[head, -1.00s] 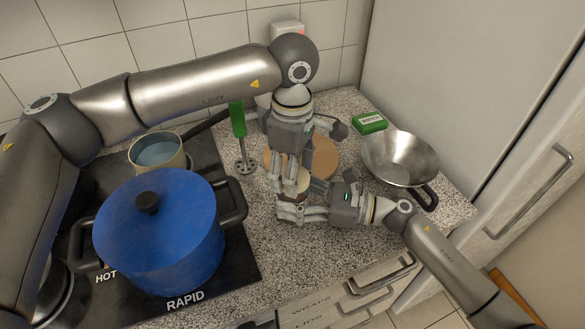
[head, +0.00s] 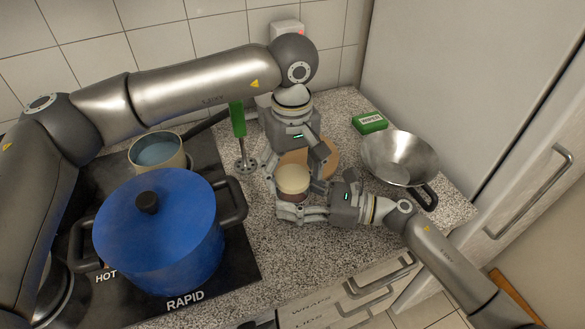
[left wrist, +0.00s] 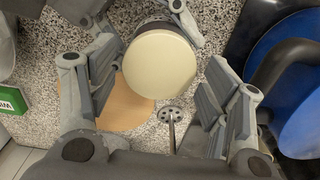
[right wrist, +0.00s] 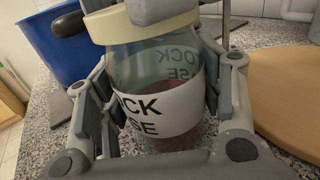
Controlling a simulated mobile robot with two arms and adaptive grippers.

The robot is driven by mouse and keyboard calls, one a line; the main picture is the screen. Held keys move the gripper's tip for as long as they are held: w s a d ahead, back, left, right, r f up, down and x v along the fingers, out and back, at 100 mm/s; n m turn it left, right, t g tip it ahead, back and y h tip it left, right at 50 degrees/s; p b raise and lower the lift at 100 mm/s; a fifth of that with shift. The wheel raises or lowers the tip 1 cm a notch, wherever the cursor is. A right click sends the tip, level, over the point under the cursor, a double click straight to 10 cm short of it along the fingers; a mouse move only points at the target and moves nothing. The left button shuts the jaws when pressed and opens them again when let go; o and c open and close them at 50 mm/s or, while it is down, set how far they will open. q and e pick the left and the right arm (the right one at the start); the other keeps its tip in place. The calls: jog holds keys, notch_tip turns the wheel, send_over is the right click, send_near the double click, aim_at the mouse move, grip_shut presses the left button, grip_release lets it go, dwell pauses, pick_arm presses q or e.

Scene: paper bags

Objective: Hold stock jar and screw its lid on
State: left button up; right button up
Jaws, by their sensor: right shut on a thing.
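The stock jar (right wrist: 165,95) is clear glass with a white label and brownish contents. It stands upright on the counter between the fingers of my right gripper (head: 290,212), which is shut on it. The cream lid (head: 293,178) sits on the jar's mouth; it is a round disc in the left wrist view (left wrist: 160,65) and a cream band in the right wrist view (right wrist: 140,20). Whether it is threaded tight cannot be told. My left gripper (left wrist: 158,95) is open above the lid, its fingers spread on both sides and apart from it.
A large blue pot (head: 160,235) and a small pan of water (head: 158,153) stand on the hob at left. A green hand blender (head: 238,120) is near the left gripper. A round wooden board (head: 325,158), green box (head: 369,122) and metal wok (head: 400,158) lie behind and right.

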pick_arm(q)
jog(key=shift+r, duration=0.1)
jog(key=shift+r, duration=2.95)
jog(key=shift+r, duration=0.1)
notch_tip(320, 180, up, 12)
pick_arm(e)
jog(key=o, duration=1.4)
